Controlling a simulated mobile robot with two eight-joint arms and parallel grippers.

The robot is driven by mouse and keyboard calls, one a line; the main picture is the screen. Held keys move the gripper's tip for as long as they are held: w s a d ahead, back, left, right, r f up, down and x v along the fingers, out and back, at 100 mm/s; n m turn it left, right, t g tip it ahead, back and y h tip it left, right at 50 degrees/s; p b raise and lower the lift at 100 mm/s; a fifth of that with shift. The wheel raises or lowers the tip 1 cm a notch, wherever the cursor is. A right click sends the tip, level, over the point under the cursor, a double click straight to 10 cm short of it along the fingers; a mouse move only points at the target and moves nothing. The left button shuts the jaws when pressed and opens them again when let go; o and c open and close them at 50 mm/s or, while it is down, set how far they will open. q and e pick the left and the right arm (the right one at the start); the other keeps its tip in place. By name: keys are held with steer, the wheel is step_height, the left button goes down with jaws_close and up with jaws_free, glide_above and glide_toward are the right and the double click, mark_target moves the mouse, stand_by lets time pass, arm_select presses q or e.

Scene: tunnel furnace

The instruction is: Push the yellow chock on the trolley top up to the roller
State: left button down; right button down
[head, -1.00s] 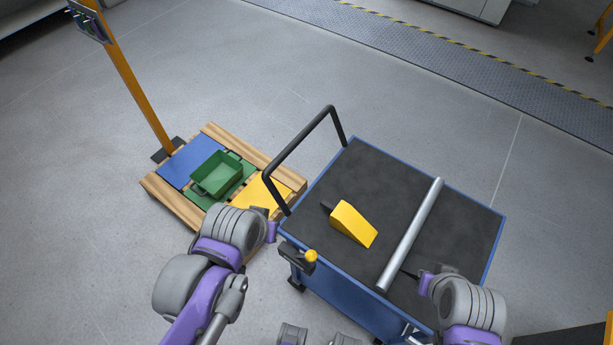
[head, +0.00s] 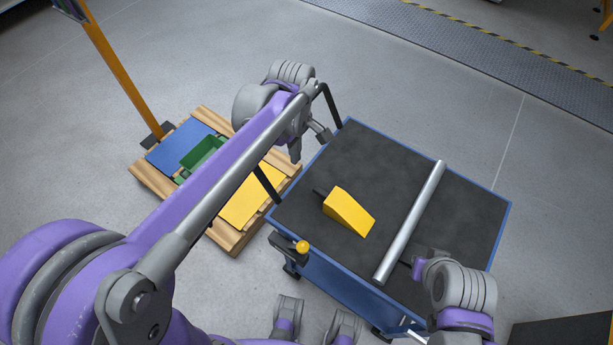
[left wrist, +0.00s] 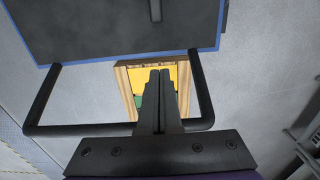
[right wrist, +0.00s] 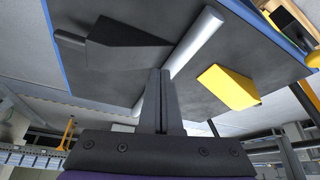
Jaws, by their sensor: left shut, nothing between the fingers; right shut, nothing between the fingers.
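The yellow chock (head: 350,214), a wedge with a dark grip at its back left, lies on the black trolley top (head: 385,165). The silver roller (head: 408,225) lies across the top to its right, with a bare gap between them. In the right wrist view, the chock (right wrist: 228,88) and roller (right wrist: 190,55) also show apart. My left gripper (head: 295,155) is shut and empty near the trolley's push handle, left of the chock. In the left wrist view, its fingers (left wrist: 160,74) point toward the pallet. My right gripper (right wrist: 160,72) is shut and empty, close to the roller on its right side.
The black push handle (left wrist: 40,105) rises at the trolley's left edge. A yellow knob (head: 302,246) sits at the near left corner.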

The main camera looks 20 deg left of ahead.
mark_target(333, 195)
arm_select(q)
step_height(333, 195, down, 9)
steer(key=shift+f+b, duration=0.2)
steer(key=shift+b, duration=0.3)
arm_select(e)
steer(key=shift+f, duration=0.6)
arm_select(q)
steer(key=d, duration=0.1)
steer(key=s+d, duration=0.1)
steer(key=d, duration=0.1)
steer(key=shift+f, duration=0.2)
arm_select(e)
steer(key=shift+r, duration=0.15)
arm_select(q)
steer(key=shift+s+d, duration=0.15)
steer(key=shift+d, duration=0.25)
steer(key=s+d, duration=0.1)
steer(key=d, duration=0.3)
steer(key=s+d, duration=0.1)
steer(key=d, duration=0.2)
steer(key=shift+s, duration=0.3)
steer(key=shift+a, duration=0.1)
